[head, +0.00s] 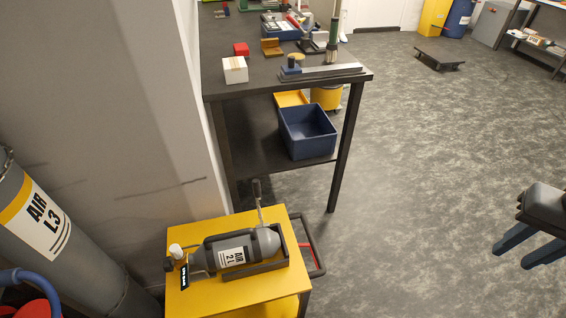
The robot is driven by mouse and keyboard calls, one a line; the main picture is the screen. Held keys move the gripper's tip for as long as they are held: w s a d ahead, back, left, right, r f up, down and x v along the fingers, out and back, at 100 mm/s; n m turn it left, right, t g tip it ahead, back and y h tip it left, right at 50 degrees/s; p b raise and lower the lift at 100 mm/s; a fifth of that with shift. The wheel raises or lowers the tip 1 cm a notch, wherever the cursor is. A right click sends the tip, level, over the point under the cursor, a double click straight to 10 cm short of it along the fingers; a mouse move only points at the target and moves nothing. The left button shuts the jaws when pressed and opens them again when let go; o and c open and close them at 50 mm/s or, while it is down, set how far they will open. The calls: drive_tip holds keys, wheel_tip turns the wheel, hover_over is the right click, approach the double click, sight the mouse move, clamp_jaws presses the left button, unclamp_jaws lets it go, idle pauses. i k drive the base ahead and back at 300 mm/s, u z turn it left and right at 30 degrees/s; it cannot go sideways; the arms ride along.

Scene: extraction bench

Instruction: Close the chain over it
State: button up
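A grey gas cylinder marked AIR 2L (262,242) lies on its side in a dark cradle (255,271) on top of a yellow cart (200,296). Its valve end, with a white knob (176,250) and a black tag, points left. A thin grey upright piece with a dark end (257,190) rises behind the cylinder; it may be the chain, standing open, but its links are too small to tell. My gripper (512,256) is at the right edge, over bare floor, far from the cart. Its two blue fingers are apart with nothing between them.
The floor (410,190) between cart and gripper is clear.

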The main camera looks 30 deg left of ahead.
sight(256, 183)
drive_tip(key=i, duration=3.7)
drive_tip(key=u, duration=4.7)
drive_tip(key=i, duration=0.5)
drive_tip(key=z, duration=0.05)
